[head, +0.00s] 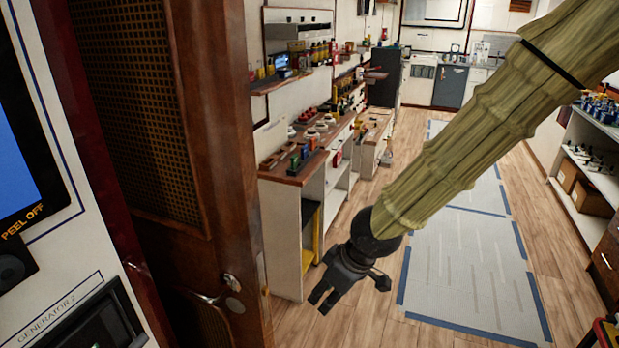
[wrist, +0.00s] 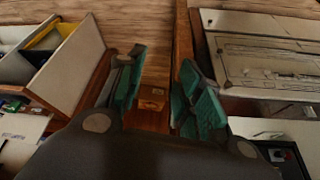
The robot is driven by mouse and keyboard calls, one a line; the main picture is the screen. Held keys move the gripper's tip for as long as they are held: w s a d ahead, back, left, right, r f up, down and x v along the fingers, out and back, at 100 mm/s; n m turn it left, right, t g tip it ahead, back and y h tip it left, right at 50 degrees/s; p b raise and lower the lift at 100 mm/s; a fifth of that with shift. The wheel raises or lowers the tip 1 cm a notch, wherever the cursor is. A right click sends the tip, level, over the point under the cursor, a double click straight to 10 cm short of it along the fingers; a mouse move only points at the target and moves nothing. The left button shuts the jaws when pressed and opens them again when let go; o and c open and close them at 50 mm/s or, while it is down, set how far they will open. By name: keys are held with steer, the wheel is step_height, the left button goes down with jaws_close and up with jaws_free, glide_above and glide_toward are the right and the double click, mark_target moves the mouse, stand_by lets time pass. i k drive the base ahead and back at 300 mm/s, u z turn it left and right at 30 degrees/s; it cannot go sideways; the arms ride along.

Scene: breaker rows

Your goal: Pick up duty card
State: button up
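I cannot make out a duty card for certain in either view. My gripper (head: 322,298) hangs at the end of my sleeved arm in the head view, above the wooden floor and right of the brown door. In the wrist view my gripper (wrist: 157,75) is open, with its teal finger pads apart and nothing held between them. A small brown box (wrist: 152,98) shows in the gap between the fingers, apart from them and farther off. A pale surface with small printed text (wrist: 18,135) lies at the lower left of the wrist view.
A brown door (head: 222,150) and a panel marked Generator 2 (head: 60,310) stand close at left. A wood-topped counter (head: 290,175) with several small items lies beyond. A grey mat (head: 470,270) covers the aisle. Shelves (head: 595,170) line the right.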

mark_target(294, 160)
steer(key=z, duration=1)
steer(key=i, duration=2.5)
steer(key=u, duration=2.8)
steer(key=i, duration=1.3)
steer(key=z, duration=1.3)
